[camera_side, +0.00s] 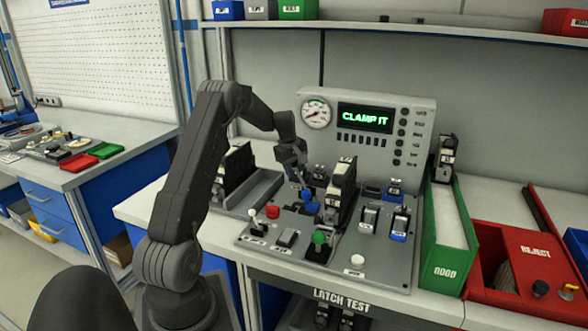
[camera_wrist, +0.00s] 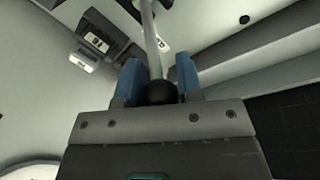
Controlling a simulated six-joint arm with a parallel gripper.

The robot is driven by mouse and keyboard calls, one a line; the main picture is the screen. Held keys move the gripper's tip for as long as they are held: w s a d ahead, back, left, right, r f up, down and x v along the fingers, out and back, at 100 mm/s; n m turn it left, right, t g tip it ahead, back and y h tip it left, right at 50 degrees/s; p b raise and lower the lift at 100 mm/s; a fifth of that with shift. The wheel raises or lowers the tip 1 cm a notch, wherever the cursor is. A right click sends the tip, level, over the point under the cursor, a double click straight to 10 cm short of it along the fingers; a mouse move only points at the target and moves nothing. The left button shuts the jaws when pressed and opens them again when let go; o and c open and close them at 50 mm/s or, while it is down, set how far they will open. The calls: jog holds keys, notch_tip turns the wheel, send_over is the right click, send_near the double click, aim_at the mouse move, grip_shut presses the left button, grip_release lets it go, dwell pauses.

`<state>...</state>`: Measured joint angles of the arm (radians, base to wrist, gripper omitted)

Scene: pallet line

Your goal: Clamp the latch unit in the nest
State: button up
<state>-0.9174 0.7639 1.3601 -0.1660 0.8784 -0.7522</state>
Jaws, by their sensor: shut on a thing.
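The latch unit (camera_side: 341,185), a tall dark block with pale markings, stands upright in the nest area of the grey test panel (camera_side: 285,252). The nest itself is mostly hidden by the unit. My gripper (camera_side: 308,203) is low over the panel, just left of the unit. In the wrist view its blue fingers (camera_wrist: 159,84) are shut on the black ball knob (camera_wrist: 161,93) of a lever with a pale rod (camera_wrist: 151,40). The side view does not clearly show the lever or whether the clamp touches the unit. The display (camera_side: 365,117) reads "CLAMP IT".
Red-knobbed (camera_side: 272,212) and green-knobbed (camera_side: 319,238) controls stand on the panel. A rack of units (camera_side: 235,172) is at left. The green GOOD bin (camera_side: 447,255) and red REJECT bin (camera_side: 510,262) stand at right. The gauge console (camera_side: 412,105) rises behind.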

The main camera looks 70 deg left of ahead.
grip_shut()
jog(key=shift+w+d+r, duration=0.1)
jog(key=shift+w+d+r+g+y, duration=0.25)
jog(key=shift+w+d+g+y, duration=0.1)
jog(key=shift+g+y, duration=0.15)
jog(key=shift+w+d+r, duration=0.35)
jog(key=shift+w+d, duration=0.4)
jog(key=shift+d, duration=0.05)
jog(key=shift+w+d+f, duration=0.15)
jog(key=shift+w+d, duration=1.45)
jog(key=shift+w, duration=0.1)
jog(key=shift+d+f, duration=0.1)
jog(key=shift+f, duration=0.1)
